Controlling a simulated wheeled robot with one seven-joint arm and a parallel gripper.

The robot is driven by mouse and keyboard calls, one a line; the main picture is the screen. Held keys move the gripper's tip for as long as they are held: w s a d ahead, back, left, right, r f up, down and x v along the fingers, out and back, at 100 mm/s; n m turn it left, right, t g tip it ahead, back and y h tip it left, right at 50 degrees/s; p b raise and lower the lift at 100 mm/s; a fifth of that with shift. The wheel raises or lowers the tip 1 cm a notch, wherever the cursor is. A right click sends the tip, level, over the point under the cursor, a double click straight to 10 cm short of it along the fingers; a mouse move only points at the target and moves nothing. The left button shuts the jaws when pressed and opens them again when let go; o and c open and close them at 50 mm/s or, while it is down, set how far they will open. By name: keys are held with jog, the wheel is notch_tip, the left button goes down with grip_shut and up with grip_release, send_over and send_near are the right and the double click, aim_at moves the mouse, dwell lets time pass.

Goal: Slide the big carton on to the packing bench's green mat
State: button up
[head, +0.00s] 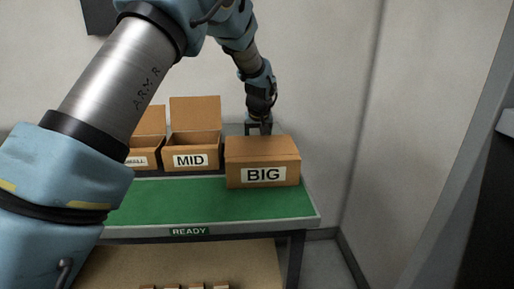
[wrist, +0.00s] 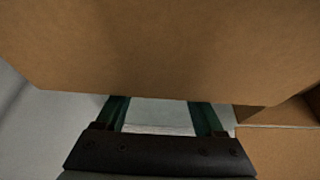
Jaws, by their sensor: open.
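The big carton (head: 262,174), a closed brown box labelled BIG, stands upright at the right of the packing bench. Its front bottom edge is over the back part of the green mat (head: 170,205); its rear footing is hidden. My gripper (head: 259,128) is behind the carton, at its far top edge, fingers pointing down and partly hidden by it. In the wrist view the carton (wrist: 160,45) fills the upper part, and my gripper's two green fingers (wrist: 161,108) stand apart with nothing between them. I cannot tell whether they touch the carton.
The open MID carton (head: 192,145) stands just left of the big carton, behind the mat. A smaller open carton (head: 145,150) is left of it, partly hidden by my arm. The mat's front strip is clear, above the READY label (head: 189,231). A wall is behind.

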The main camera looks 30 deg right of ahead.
aim_at(260, 143)
jog(key=shift+s+a+b, duration=0.6)
jog(key=shift+s+a, duration=0.15)
jog(key=shift+s, duration=0.9)
jog(key=shift+s+a+b, duration=0.65)
jog(key=shift+s+a, duration=0.15)
jog(key=shift+s, duration=0.8)
jog(key=shift+s+a+b, duration=0.6)
jog(key=shift+s+a, duration=0.15)
jog(key=shift+s, duration=0.9)
jog(key=shift+w+d+r+p, duration=0.15)
jog(key=shift+w+d+p, duration=0.2)
jog(key=shift+w, duration=0.25)
notch_tip(260, 143, up, 7)
jog(key=p, duration=0.4)
jog(key=shift+a+p, duration=0.1)
jog(key=shift+p, duration=0.25)
